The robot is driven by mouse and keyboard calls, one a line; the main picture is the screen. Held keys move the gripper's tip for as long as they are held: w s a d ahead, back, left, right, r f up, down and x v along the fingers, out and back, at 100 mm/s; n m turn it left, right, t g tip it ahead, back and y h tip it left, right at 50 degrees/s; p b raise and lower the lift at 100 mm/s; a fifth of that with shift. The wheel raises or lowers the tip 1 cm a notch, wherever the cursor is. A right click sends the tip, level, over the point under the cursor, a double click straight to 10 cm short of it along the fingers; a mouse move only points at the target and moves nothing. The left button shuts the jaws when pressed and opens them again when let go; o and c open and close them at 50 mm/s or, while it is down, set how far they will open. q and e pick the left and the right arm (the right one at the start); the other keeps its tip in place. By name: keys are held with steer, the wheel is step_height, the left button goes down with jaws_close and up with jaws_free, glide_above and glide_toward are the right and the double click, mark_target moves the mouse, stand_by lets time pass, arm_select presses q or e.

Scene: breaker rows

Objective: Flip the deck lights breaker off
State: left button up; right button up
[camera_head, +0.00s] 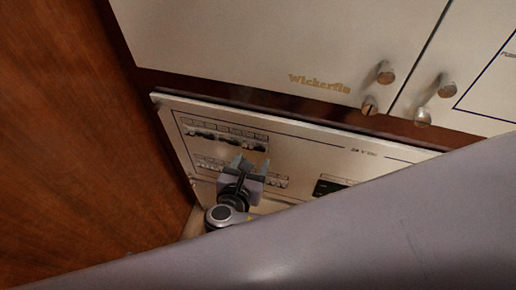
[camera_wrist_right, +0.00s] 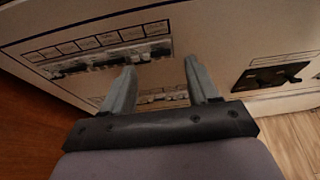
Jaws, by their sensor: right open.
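The breaker panel (camera_head: 300,150) is a cream board marked "24 V DC". An upper row of breakers (camera_head: 222,137) with small label boxes above it sits near its left end, and it also shows in the right wrist view (camera_wrist_right: 105,60). A lower row (camera_wrist_right: 165,97) is partly hidden by my gripper. The labels are too small to read, so I cannot tell which breaker is the deck lights one. My right gripper (camera_head: 252,165) is open in front of the panel; in the right wrist view its fingers (camera_wrist_right: 159,72) are apart and empty. My left gripper is not in view.
Cream cabinet doors marked "Wickerfin" with metal knobs (camera_head: 385,73) are above the panel. A wooden wall (camera_head: 80,130) stands close on the left. A black switch unit (camera_wrist_right: 272,75) is to the right of the rows. A grey surface (camera_head: 370,230) covers the lower right.

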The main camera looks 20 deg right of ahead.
mark_target(259, 149)
steer(key=shift+x, duration=2.7)
steer(key=shift+f+b, duration=0.1)
steer(key=shift+b, duration=0.2)
steer(key=c, duration=1.1)
